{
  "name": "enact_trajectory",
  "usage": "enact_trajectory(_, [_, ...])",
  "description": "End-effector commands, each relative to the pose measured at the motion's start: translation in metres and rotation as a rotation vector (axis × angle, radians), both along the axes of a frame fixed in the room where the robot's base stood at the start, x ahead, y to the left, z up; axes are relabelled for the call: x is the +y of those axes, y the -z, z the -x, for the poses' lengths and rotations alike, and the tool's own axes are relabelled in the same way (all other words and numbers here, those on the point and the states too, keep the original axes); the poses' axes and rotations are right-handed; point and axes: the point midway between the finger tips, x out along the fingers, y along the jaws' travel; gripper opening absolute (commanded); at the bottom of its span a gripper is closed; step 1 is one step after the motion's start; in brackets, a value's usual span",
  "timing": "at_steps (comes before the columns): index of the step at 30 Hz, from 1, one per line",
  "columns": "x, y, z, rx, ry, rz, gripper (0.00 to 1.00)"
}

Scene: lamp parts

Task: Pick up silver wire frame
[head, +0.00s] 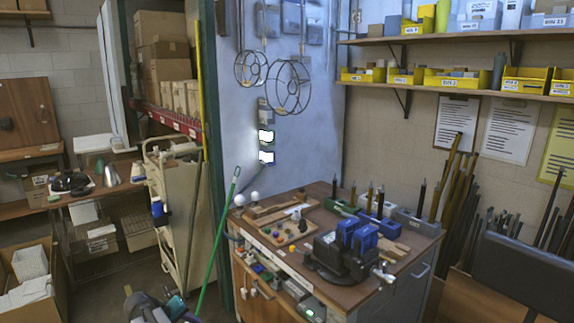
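Two silver wire frames hang in front of the pale blue wall panel in the upper middle of the head view. The larger wire frame (291,86) is a round cage of thin rings and ribs on long thin rods. The smaller wire frame (251,69) hangs just left of it and looks similar. Both hang clear of the workbench, well above its top. No fingers of my gripper can be made out. A dark shape with teal parts cuts into the bottom edge left of centre; I cannot tell what it is.
A workbench (315,205) below the frames carries a black and blue vise (350,250), tool holders and small parts. A green pole (217,243) leans at its left. A beige cart (175,210) stands further left. Shelves with yellow bins (455,78) line the right wall.

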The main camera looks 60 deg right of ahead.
Motion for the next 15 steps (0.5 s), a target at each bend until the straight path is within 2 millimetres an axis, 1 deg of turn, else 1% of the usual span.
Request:
enact_trajectory(1, [-0.014,-0.021,-0.009,-0.025,0.017,0.028,0.26])
enact_trajectory(5, [-0.047,-0.072,-0.021,-0.080,0.057,0.100,0.26])
enact_trajectory(6, [-0.056,-0.088,-0.024,-0.097,0.069,0.122,0.26])
enact_trajectory(8, [-0.071,-0.112,-0.027,-0.122,0.090,0.155,0.26])
enact_trajectory(9, [-0.081,-0.130,-0.029,-0.138,0.103,0.179,0.26])
enact_trajectory(11, [-0.095,-0.155,-0.031,-0.163,0.124,0.213,0.26])
enact_trajectory(12, [-0.104,-0.172,-0.031,-0.179,0.139,0.235,0.26])
enact_trajectory(14, [-0.117,-0.198,-0.031,-0.203,0.161,0.268,0.26])
enact_trajectory(15, [-0.127,-0.217,-0.031,-0.221,0.176,0.293,0.26])
